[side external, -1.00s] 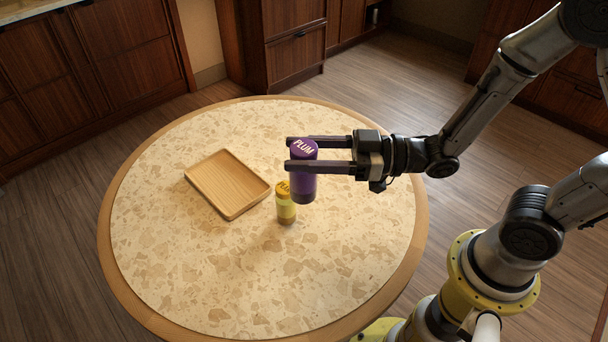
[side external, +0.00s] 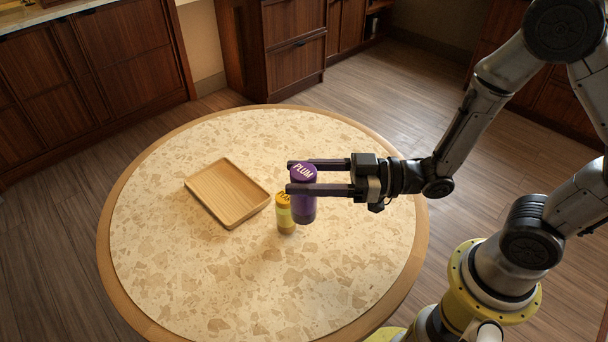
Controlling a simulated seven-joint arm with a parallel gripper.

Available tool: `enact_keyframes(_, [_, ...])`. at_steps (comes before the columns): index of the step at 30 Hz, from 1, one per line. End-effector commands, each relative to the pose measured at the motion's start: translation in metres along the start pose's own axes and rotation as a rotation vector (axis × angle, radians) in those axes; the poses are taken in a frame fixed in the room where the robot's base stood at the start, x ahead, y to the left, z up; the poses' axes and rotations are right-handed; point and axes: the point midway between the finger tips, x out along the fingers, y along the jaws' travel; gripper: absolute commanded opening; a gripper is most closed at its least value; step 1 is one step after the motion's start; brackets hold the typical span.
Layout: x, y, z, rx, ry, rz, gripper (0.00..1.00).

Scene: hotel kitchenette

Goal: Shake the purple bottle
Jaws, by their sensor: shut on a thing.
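The purple bottle (side external: 303,208) has a purple cap marked PLUM. My gripper (side external: 302,176) is shut on it near the cap, with one finger on each side. The bottle is upright. Its base looks close to the tabletop, but I cannot tell whether it touches.
The front and right of the tabletop are clear. Wooden cabinets (side external: 105,62) stand beyond the table.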

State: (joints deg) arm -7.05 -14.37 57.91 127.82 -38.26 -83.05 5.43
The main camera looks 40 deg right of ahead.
Motion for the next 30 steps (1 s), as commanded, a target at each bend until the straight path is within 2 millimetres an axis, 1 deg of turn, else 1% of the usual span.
enact_keyframes(1, [0.000,0.000,-0.026,-0.015,0.019,0.000,0.00])
enact_keyframes(2, [0.000,0.000,-0.029,-0.011,0.014,0.000,0.00])
enact_keyframes(3, [0.000,0.000,-0.022,-0.001,0.002,0.000,0.00])
enact_keyframes(6, [0.000,0.000,0.025,0.012,-0.011,-0.001,0.00])
enact_keyframes(7, [0.000,0.000,0.030,0.007,-0.006,-0.001,0.00])
enact_keyframes(8, [0.000,0.000,0.029,0.002,0.000,-0.001,0.00])
enact_keyframes(11, [0.000,0.000,-0.018,-0.017,0.022,0.000,0.00])
enact_keyframes(12, [0.000,0.000,-0.028,-0.013,0.017,0.000,0.00])
enact_keyframes(13, [0.000,0.000,-0.029,-0.009,0.011,0.000,0.00])
enact_keyframes(14, [0.000,0.000,-0.022,-0.002,0.002,0.000,0.00])
enact_keyframes(15, [0.000,0.000,-0.001,0.010,-0.010,0.000,0.00])
enact_keyframes(16, [-0.001,-0.001,0.015,0.013,-0.013,0.000,0.00])
enact_keyframes(17, [0.000,0.000,0.025,0.012,-0.011,-0.001,0.00])
enact_keyframes(18, [0.000,0.000,0.030,0.006,-0.004,-0.001,0.00])
enact_keyframes(21, [0.000,0.000,0.026,-0.003,0.005,0.000,0.00])
enact_keyframes(30, [0.000,0.000,0.026,-0.002,0.004,0.000,0.00])
